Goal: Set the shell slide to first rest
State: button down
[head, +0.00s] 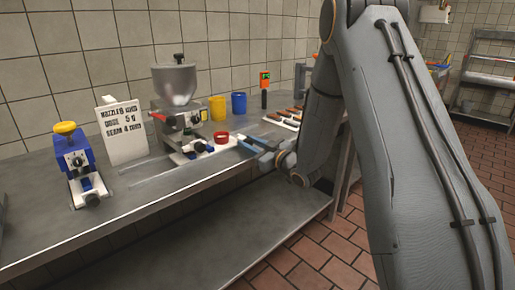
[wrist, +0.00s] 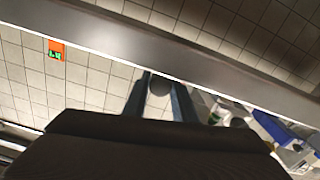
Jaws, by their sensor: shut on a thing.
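A filling machine with a grey hopper (head: 176,84) stands on the steel bench. A low white slide (head: 208,149) sticks out from its foot, with a dark knob (head: 201,148) and a red ring (head: 221,138) by it. My gripper (head: 250,142) is just right of the slide, low over the bench. In the wrist view its two blue fingers (wrist: 160,98) are on either side of a dark round knob-like thing (wrist: 159,85), and they are shut on it. Whether this belongs to the slide is hard to tell. The fingertip contact is small in the head view.
A blue device with a yellow knob (head: 65,128) and a white sign with dose text (head: 122,132) stand at left. Yellow (head: 217,108) and blue (head: 238,104) cups stand behind. A tray of brown pieces (head: 287,118) and a post with a lit display (head: 264,79) are beyond my gripper.

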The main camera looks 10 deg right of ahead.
jog(key=shift+w+d, duration=0.15)
jog(key=shift+d, duration=0.1)
jog(key=c, duration=1.5)
grip_release()
jog(key=shift+o, duration=0.2)
jog(key=shift+d, duration=0.1)
jog(key=v, duration=0.7)
jog(key=shift+s+d+b, duration=0.15)
jog(key=shift+s+b, duration=0.15)
